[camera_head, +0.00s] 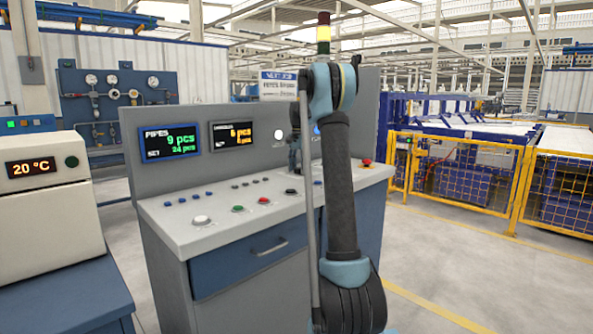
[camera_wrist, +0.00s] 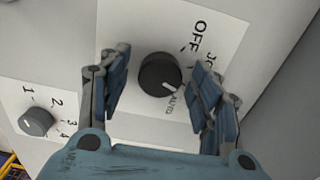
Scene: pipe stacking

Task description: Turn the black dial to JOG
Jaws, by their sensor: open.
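The black dial (camera_wrist: 160,75) sits on a white label plate (camera_wrist: 150,25) in the wrist view. OFF is printed beside it, AUTO is at its lower right, and the JOG lettering is partly covered by my right finger. The dial's white mark points to the lower right, toward AUTO. My gripper (camera_wrist: 161,72) is open, with one blue-padded finger on each side of the dial. A gap shows on the left; on the right the finger is close, and I cannot tell whether it touches. In the head view my arm hides part of the console, and I cannot make out the dial.
A grey numbered knob (camera_wrist: 37,121) is at the lower left of the wrist view. In the head view the grey console (camera_head: 165,225) carries several buttons, two displays and a red button (camera_head: 366,162) at its right end. A yellow fence (camera_head: 560,190) stands to the right.

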